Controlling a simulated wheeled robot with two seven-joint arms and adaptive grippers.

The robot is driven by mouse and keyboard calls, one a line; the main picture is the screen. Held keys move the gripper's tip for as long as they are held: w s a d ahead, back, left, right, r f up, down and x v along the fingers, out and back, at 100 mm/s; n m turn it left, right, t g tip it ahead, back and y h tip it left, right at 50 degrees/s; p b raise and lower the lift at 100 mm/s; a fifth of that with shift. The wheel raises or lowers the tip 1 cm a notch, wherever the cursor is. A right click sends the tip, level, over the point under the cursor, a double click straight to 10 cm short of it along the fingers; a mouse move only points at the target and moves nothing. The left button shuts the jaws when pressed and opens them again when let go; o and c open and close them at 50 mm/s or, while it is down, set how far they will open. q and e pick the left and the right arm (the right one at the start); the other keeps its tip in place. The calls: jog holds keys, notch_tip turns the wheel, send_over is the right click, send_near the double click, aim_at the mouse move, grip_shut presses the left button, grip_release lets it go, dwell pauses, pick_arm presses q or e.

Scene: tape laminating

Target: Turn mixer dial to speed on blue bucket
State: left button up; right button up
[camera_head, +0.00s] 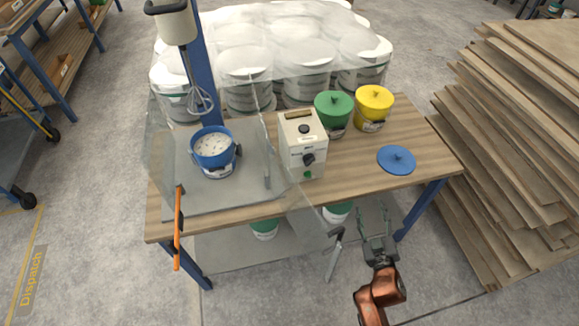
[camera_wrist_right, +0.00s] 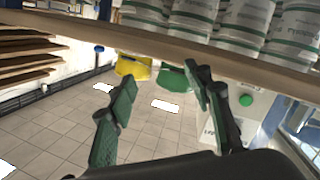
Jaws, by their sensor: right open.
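The mixer control box (camera_head: 302,145) stands on the workbench, with a black dial (camera_head: 308,158) on its front above a green button (camera_head: 308,175). The blue bucket (camera_head: 213,150), with pale contents, sits under the raised whisk (camera_head: 200,98) of the mixer, behind a clear guard. My right gripper (camera_head: 374,222) is open and empty, in front of the bench's front edge, below and right of the box. In the right wrist view its fingers (camera_wrist_right: 163,88) stand apart, the box (camera_wrist_right: 238,110) lies at the right, and the dial cannot be made out. My left gripper is not seen.
A green bucket (camera_head: 334,110), a yellow bucket (camera_head: 374,105) and a blue lid (camera_head: 396,159) are on the wooden bench (camera_head: 345,175) right of the box. An orange handle (camera_head: 178,228) is at the guard's front left. Stacked boards (camera_head: 510,150) stand on the right.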

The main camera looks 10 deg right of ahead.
jog(key=w+a+r+n+t+y, duration=0.4)
jog(key=w+a+r, duration=0.15)
jog(key=a, duration=0.25)
jog(key=n+y, duration=0.4)
jog(key=y, duration=0.1)
send_near(310, 160)
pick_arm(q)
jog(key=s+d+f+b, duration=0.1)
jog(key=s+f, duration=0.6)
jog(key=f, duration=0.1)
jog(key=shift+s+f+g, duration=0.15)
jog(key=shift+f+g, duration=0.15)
pick_arm(e)
jog(key=x, duration=0.7)
jog(key=shift+w+f+n, duration=0.3)
jog(key=shift+f, duration=0.05)
jog(key=shift+c, duration=0.2)
jog(key=c, duration=1.1)
